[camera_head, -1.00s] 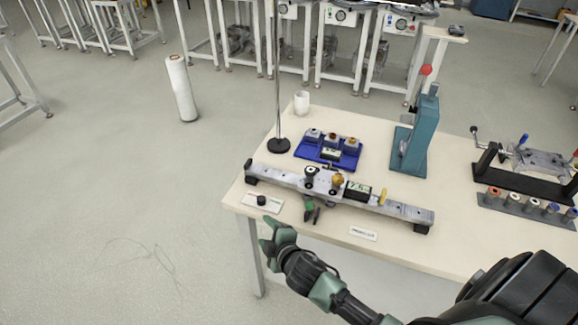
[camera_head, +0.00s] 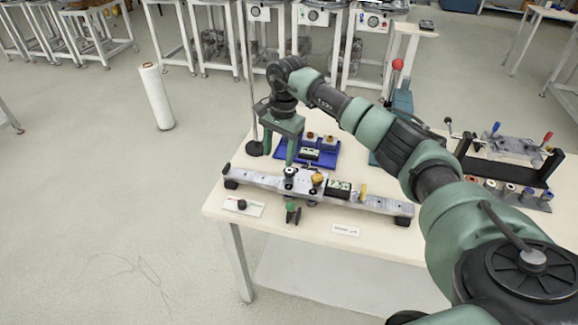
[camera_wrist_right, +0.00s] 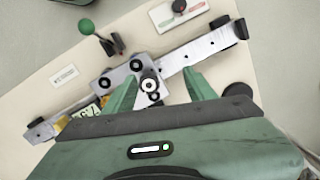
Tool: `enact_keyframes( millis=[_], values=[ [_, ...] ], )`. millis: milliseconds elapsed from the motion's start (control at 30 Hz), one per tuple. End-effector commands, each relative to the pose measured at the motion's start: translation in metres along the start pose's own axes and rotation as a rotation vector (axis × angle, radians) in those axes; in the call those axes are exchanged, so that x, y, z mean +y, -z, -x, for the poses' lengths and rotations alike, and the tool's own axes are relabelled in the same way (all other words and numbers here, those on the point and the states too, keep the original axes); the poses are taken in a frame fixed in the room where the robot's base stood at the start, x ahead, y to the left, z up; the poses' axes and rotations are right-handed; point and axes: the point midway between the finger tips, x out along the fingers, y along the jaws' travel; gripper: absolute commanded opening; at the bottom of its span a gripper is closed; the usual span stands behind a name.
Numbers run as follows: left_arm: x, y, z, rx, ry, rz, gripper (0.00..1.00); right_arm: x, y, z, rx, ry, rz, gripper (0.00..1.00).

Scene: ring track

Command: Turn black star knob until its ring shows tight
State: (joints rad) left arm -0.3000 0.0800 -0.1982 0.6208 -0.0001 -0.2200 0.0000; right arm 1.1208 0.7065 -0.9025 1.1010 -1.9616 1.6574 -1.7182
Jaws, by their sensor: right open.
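A black knob (camera_head: 291,171) with a pale part around it stands on the carriage (camera_head: 300,185) of the grey rail (camera_head: 375,204). In the right wrist view, this knob (camera_wrist_right: 149,86) lies between the fingers, nearer the left one; its star shape and ring state are too small to read. My right gripper (camera_head: 280,156) is open and empty, pointing down above the rail's left part. In the wrist view, its fingers (camera_wrist_right: 161,75) sit either side of the carriage, and contact with the knob cannot be told. My left gripper is out of view.
A gold knob (camera_head: 317,179) and a digital readout (camera_head: 339,188) sit right of the black knob. A green-ball handle (camera_head: 291,206) is in front. A card with another black knob (camera_head: 242,204) lies front left. A blue tray (camera_head: 327,160) stands behind.

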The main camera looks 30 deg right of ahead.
Motion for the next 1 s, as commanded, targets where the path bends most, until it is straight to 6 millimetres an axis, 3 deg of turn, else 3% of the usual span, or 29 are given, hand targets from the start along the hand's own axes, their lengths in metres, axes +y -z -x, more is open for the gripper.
enact_keyframes(
  millis=[33,167,633,1000],
  values=[
    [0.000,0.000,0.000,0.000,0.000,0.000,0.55,0.008,0.013,0.010,0.036,-0.034,0.008,0.55],
    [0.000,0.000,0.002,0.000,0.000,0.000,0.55,0.019,0.026,0.015,0.069,-0.080,0.018,0.55],
    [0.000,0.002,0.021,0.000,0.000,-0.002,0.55,0.024,0.029,-0.050,0.066,-0.079,0.018,0.55],
    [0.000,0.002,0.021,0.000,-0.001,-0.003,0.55,0.024,0.030,-0.059,0.067,-0.076,0.019,0.55]
  ],
)
